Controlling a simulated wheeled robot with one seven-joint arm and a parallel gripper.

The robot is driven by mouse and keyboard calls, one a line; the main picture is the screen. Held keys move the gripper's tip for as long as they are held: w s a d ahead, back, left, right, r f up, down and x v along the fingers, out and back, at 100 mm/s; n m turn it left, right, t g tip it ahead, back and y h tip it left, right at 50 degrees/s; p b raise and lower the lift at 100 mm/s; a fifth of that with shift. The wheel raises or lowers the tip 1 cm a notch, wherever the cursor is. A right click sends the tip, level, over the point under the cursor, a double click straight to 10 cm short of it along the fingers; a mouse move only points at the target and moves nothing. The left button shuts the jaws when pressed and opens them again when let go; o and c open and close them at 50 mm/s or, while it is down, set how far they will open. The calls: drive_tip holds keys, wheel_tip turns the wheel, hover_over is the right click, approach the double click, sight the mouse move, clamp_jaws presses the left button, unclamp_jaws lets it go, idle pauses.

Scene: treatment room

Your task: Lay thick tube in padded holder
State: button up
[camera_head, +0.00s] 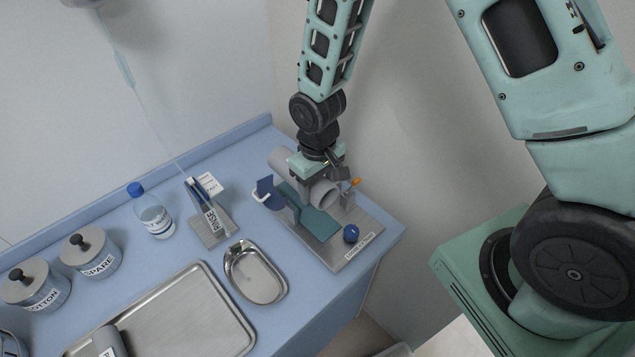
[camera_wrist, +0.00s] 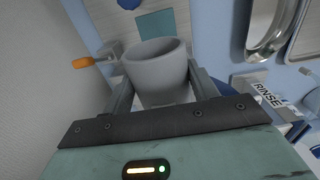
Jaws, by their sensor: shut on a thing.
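The thick tube (camera_head: 324,193) is a grey, wide, hollow cylinder. My gripper (camera_head: 318,186) is shut on it, over the padded holder. In the wrist view the tube (camera_wrist: 157,72) sits between my two fingers with its open end facing away. The padded holder (camera_head: 357,251) is a grey metal base with a teal pad (camera_head: 322,224), a blue upright piece, an orange-tipped part and a blue ball knob. The tube lies over the pad's far part; whether it touches the pad is hidden by my gripper. The teal pad (camera_wrist: 155,22) also shows beyond the tube in the wrist view.
A kidney-shaped steel dish (camera_head: 256,273) and a large metal tray (camera_head: 185,318) lie left of the holder. A labelled stand (camera_head: 212,222), a bottle (camera_head: 153,214) and two lidded jars (camera_head: 90,252) stand farther left. The wall is close behind the holder.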

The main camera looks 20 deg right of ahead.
drive_tip(key=shift+f+b, duration=3.05)
drive_tip(key=shift+f, duration=1.2)
drive_tip(key=o, duration=1.2)
drive_tip(key=shift+r, duration=0.1)
wheel_tip(320, 180, up, 17)
drive_tip(key=shift+r+b, duration=0.1)
drive_tip(key=shift+b, duration=1.15)
drive_tip(key=shift+s+a+r+n+y+b, duration=0.25)
drive_tip(key=shift+s+a+n, duration=0.55)
drive_tip(key=shift+s, duration=2.55)
drive_tip(key=shift+s+a+r+n+h+b, duration=0.1)
drive_tip(key=shift+s+a+r+n, duration=0.45)
drive_tip(key=shift+s, duration=2.75)
drive_tip(key=shift+s+a+r+n+y+b, duration=0.15)
drive_tip(key=shift+s+a+n, duration=0.85)
drive_tip(key=shift+s, duration=2.35)
